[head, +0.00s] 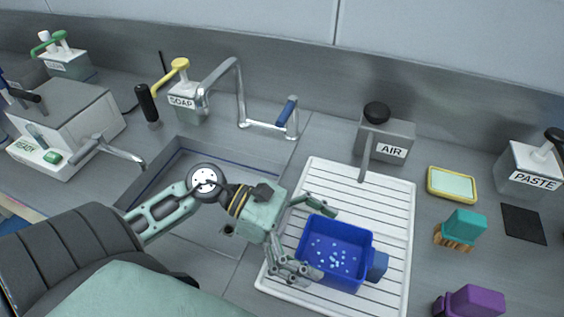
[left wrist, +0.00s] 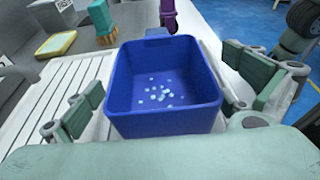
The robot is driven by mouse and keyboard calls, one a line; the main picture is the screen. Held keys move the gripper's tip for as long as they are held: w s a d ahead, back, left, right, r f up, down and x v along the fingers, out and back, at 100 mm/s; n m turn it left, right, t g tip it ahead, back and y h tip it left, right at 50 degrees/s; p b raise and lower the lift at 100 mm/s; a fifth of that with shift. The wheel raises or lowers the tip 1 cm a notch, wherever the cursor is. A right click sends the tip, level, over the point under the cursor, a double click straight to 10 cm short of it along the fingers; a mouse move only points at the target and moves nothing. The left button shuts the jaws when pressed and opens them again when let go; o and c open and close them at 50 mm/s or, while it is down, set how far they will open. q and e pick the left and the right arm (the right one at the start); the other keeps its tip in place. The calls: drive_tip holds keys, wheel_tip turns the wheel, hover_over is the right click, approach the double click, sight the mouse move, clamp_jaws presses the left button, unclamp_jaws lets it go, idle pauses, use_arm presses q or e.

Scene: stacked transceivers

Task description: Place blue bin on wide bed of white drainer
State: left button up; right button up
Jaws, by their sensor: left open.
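The blue bin (head: 337,250) sits upright on the wide ribbed bed of the white drainer (head: 388,205). Small pale bits lie on the bin's floor. My left gripper (head: 322,240) is open, with one finger at the bin's far side and one at its near side. In the left wrist view the blue bin (left wrist: 163,85) stands between the two spread finger pads (left wrist: 172,100), with gaps visible on both sides. The white drainer (left wrist: 50,105) shows beneath it. My right gripper is not in view.
A sink basin (head: 190,165) lies left of the drainer. The AIR dispenser (head: 385,138) stands behind it. A yellow-rimmed sponge tray (head: 452,184), a teal-topped brush (head: 462,228) and a purple object (head: 470,302) are to the right. The drainer's back part is clear.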

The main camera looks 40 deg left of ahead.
use_arm(q)
drive_tip(key=b+v, duration=0.1)
drive_tip(key=v, duration=0.9)
drive_tip(key=shift+b, duration=0.4)
drive_tip(key=shift+s, duration=0.1)
